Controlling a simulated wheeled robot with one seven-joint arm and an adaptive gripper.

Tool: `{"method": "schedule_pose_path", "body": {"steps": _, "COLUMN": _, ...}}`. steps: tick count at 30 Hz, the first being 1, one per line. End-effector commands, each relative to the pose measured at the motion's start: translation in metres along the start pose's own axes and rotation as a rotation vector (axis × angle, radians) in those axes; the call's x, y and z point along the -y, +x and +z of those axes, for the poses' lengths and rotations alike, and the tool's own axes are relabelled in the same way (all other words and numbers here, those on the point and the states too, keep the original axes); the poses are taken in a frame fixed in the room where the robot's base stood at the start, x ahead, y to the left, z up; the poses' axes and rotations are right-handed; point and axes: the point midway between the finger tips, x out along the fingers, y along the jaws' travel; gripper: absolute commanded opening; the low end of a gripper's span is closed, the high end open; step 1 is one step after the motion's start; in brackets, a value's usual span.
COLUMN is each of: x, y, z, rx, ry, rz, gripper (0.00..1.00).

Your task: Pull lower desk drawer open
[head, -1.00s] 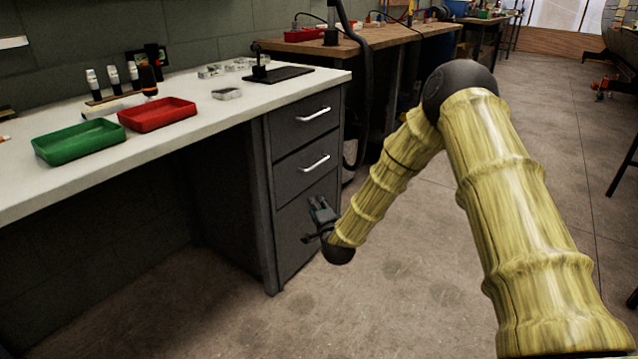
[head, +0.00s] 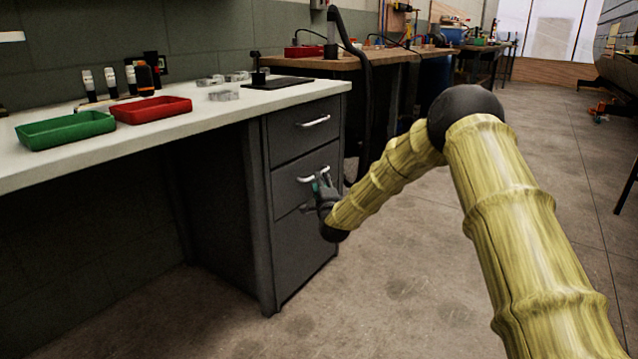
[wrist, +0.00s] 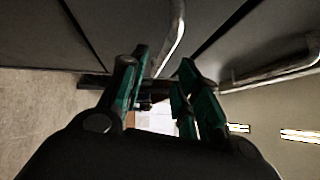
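A dark grey drawer unit (head: 261,215) stands under the right end of the white desk. Its top drawer has a silver handle (head: 313,122). The drawer below it has another silver handle (head: 309,177), partly behind my gripper (head: 323,186). Both drawers look closed. A larger plain front (head: 298,250) lies underneath, with no handle visible. In the wrist view, my gripper's green-padded fingers (wrist: 163,75) are apart. The lower handle (wrist: 176,38) appears between their tips; I cannot tell whether they touch it. The upper handle (wrist: 275,74) is to the right.
The desktop (head: 210,118) holds a green tray (head: 66,130), a red tray (head: 151,109) and small bottles (head: 111,82). A wooden workbench (head: 385,58) with a black hose (head: 362,100) stands behind. The floor (head: 400,290) in front of the drawers is clear.

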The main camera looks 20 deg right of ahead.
Motion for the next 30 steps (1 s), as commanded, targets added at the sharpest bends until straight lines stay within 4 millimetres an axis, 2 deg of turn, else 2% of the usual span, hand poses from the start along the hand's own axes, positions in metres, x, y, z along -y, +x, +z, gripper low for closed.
{"method": "schedule_pose_path", "body": {"steps": 3, "x": -0.003, "y": 0.018, "z": 0.000, "rx": 0.000, "ry": -0.002, "rz": -0.003, "gripper": 0.32}}
{"method": "schedule_pose_path", "body": {"steps": 9, "x": -0.002, "y": 0.038, "z": 0.000, "rx": 0.001, "ry": -0.001, "rz": -0.001, "gripper": 0.32}}
{"method": "schedule_pose_path", "body": {"steps": 22, "x": 0.000, "y": 0.045, "z": 0.000, "rx": 0.000, "ry": 0.000, "rz": 0.001, "gripper": 0.32}}
{"method": "schedule_pose_path", "body": {"steps": 27, "x": 0.000, "y": 0.045, "z": 0.000, "rx": 0.000, "ry": 0.000, "rz": 0.001, "gripper": 0.01}}
{"method": "schedule_pose_path", "body": {"steps": 30, "x": 0.000, "y": 0.045, "z": 0.000, "rx": 0.000, "ry": 0.000, "rz": 0.001, "gripper": 0.00}}
